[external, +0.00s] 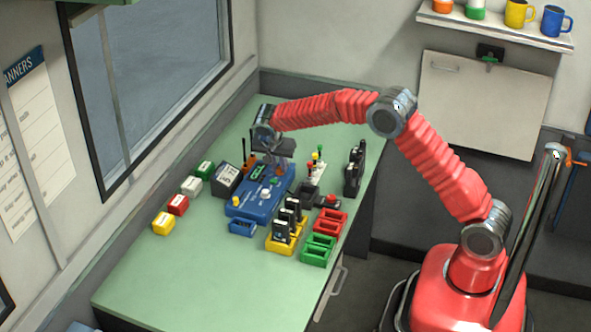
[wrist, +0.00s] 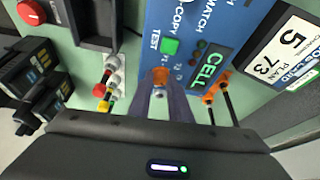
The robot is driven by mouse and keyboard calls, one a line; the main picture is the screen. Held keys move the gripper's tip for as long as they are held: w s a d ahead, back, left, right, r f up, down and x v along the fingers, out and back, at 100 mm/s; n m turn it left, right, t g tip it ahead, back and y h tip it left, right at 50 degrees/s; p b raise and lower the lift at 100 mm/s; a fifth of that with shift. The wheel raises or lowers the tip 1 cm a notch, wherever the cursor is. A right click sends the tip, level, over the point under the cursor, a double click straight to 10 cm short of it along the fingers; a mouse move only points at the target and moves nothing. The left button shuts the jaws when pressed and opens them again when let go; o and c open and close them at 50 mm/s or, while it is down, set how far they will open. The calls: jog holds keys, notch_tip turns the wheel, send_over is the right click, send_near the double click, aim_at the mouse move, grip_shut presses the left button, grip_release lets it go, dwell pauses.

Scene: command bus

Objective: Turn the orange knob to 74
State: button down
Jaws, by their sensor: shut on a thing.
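The orange knob (wrist: 160,75) is on the blue device (wrist: 190,25), between the fingers of my gripper (wrist: 160,90) in the wrist view. My gripper is shut on the knob from both sides. In the external view my gripper (external: 280,165) reaches down onto the far end of the blue device (external: 262,206), and the knob is hidden there. A green-lettered display (wrist: 208,73) reads CELL beside the knob. A green button (wrist: 171,46) and the word TEST are near it. I cannot read the knob's setting.
A card (wrist: 285,50) showing 5 and 73 stands beside the device. Orange-tipped black rods (wrist: 225,85) are close to the right finger. Small coloured-tipped parts (wrist: 108,85) are at left. Yellow (external: 285,246) and green trays (external: 318,250) sit in front on the green table (external: 150,275).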

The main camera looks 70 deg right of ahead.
jog(key=shift+w+a+m, duration=0.1)
jog(key=shift+m, duration=0.4)
jog(key=c, duration=1.6)
grip_release()
jog(key=shift+c, duration=0.2)
jog(key=shift+r, duration=0.1)
jog(key=v, duration=1.3)
jog(key=shift+w+r, duration=0.2)
